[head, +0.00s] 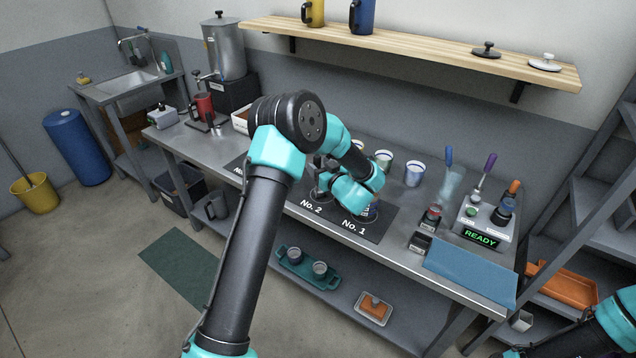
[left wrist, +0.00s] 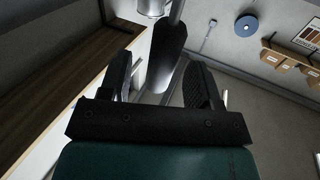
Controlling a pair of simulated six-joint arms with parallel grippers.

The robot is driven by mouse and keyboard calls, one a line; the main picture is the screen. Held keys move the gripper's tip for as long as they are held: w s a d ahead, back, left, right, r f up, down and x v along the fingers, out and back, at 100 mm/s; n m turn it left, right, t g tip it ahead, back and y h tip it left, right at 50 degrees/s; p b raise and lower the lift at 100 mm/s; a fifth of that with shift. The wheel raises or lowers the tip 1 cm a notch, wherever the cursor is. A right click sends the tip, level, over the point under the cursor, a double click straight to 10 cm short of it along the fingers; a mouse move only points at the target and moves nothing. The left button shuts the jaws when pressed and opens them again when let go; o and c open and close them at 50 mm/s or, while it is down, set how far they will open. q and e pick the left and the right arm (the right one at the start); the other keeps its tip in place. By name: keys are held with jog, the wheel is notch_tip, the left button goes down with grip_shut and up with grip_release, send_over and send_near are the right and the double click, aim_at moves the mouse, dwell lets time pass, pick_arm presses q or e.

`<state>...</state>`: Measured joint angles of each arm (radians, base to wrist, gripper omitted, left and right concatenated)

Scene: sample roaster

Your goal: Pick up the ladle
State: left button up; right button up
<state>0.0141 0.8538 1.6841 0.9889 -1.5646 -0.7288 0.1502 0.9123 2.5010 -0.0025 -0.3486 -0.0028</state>
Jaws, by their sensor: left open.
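My left gripper (head: 319,168) is over the counter near the No. 2 mark in the head view, partly hidden by its own wrist. In the left wrist view its two black fingers (left wrist: 160,64) are apart. A dark, flat handle with a thin metal shaft, which looks like the ladle (left wrist: 167,50), shows between and beyond the fingers. I cannot tell whether it touches them. In the head view I cannot make out the ladle clearly behind my arm. Only part of my right arm shows at the lower right; its gripper is out of view.
The steel counter (head: 395,257) holds a dark mat (head: 377,229), white cups (head: 414,173) behind it, and a READY device (head: 480,238) with coloured-handled tools nearby. A blue cloth (head: 470,271) lies at the right front. A wooden shelf (head: 420,48) hangs above.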

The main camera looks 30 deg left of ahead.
pick_arm(q)
jog(key=x, duration=0.3)
jog(key=shift+a, duration=0.15)
dwell(0.3)
grip_shut()
dwell(0.4)
jog(key=shift+r, duration=0.15)
jog(key=shift+r, duration=0.5)
jog(key=r, duration=0.2)
jog(key=shift+s+d+r, duration=0.2)
jog(key=shift+s+r, duration=0.05)
jog(key=s+d+r, duration=0.1)
jog(key=s+d, duration=0.7)
jog(key=s, duration=0.5)
jog(key=shift+r, duration=0.15)
